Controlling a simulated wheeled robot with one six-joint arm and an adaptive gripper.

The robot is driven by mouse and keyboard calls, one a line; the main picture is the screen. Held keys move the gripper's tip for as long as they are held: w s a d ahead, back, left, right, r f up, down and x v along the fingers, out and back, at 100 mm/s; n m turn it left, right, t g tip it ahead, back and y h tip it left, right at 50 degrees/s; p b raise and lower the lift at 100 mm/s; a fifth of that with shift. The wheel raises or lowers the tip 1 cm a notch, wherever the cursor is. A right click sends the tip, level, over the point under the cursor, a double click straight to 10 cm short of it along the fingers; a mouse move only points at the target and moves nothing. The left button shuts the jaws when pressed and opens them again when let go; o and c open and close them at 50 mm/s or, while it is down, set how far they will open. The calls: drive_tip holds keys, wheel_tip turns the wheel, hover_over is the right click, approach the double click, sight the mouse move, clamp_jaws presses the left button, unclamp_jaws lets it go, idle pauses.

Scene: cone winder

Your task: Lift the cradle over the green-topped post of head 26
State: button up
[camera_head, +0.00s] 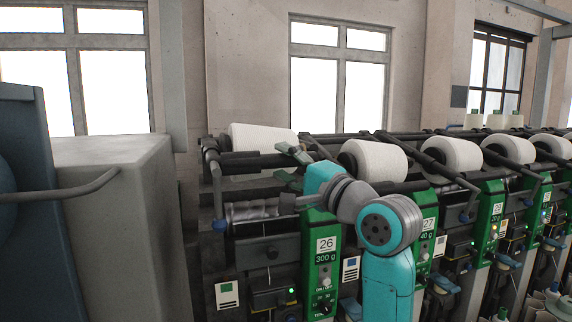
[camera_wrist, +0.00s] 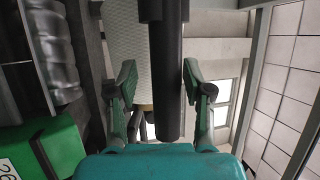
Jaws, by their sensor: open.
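The post of head 26 (camera_head: 322,265) has a green front with a "26 / 300 g" label; its green top shows at lower left in the wrist view (camera_wrist: 62,148). The white cone (camera_head: 262,136) of this head lies at the back, with dark cradle bars (camera_head: 250,163) in front of it. In the wrist view a dark bar (camera_wrist: 167,75) passes between my two green finger pads, nearer the right pad. Whether either pad touches it is unclear. The arm hides part of the cradle.
A ribbed metallic roller (camera_head: 252,210) lies below the bars, left of the post. Neighbouring heads, including 27 (camera_head: 428,240), with cones and cradles run right. A grey cabinet (camera_head: 110,230) stands at left.

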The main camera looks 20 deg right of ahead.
drive_tip(key=v, duration=1.2)
idle(1.1)
